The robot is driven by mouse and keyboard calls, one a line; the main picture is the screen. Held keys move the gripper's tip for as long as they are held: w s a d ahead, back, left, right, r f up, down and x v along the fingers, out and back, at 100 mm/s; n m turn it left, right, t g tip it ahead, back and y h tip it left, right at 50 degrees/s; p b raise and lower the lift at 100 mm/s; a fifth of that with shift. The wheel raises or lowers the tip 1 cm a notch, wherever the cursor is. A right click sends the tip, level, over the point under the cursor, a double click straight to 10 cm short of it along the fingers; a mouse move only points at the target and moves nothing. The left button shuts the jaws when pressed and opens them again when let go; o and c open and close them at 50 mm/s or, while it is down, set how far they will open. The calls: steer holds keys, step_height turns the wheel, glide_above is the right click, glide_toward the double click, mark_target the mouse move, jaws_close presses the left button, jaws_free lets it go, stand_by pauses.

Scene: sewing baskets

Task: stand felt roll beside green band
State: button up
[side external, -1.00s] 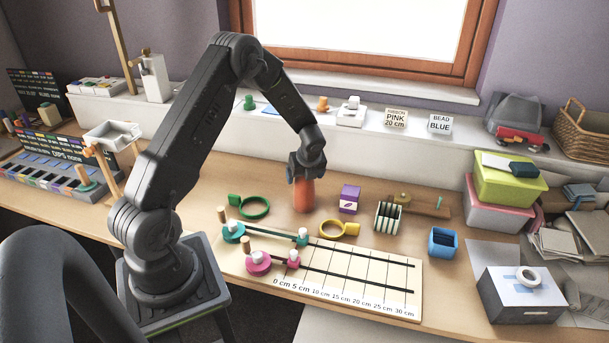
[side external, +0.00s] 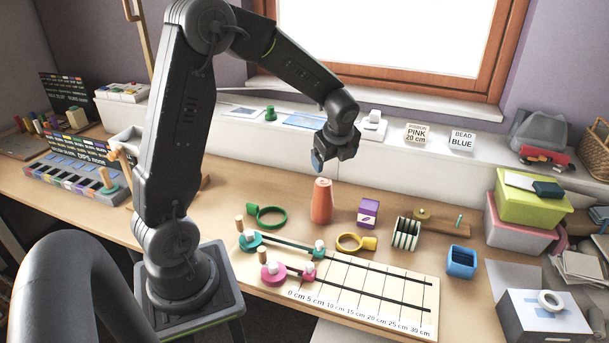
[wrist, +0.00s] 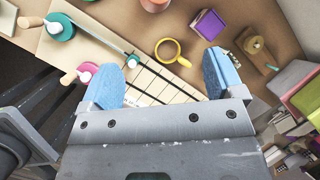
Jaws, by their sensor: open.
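The felt roll, an orange-brown cylinder (side external: 321,203), stands upright on the table in the side view. It is to the right of the green band (side external: 283,222), a ring with a small block at its left, with a gap between them. My gripper (side external: 318,162) is above the roll, clear of it, open and empty. In the wrist view its blue fingertips (wrist: 168,75) are wide apart with nothing between them. Only part of the roll (wrist: 154,4) shows there, at the top edge.
A yellow ring (side external: 351,243), a purple box (side external: 368,212), a slotted holder (side external: 407,234) and a blue cup (side external: 461,262) stand to the right. A ruled board (side external: 390,301) with teal and pink spools lies in front. A ledge (side external: 290,143) runs behind.

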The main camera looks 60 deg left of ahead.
steer(key=s+d+r+n+t+h, duration=0.2)
steer(key=s+d+r+n, duration=0.3)
steer(key=s+d+n, duration=0.3)
steer(key=s+d+r+n+t+h, duration=0.2)
steer(key=s+d+r+n, duration=0.4)
steer(key=s+d+n, duration=0.3)
steer(key=s+d, duration=0.2)
steer(key=d, duration=0.1)
steer(key=shift+s+r, duration=0.3)
steer(key=shift+s, duration=0.05)
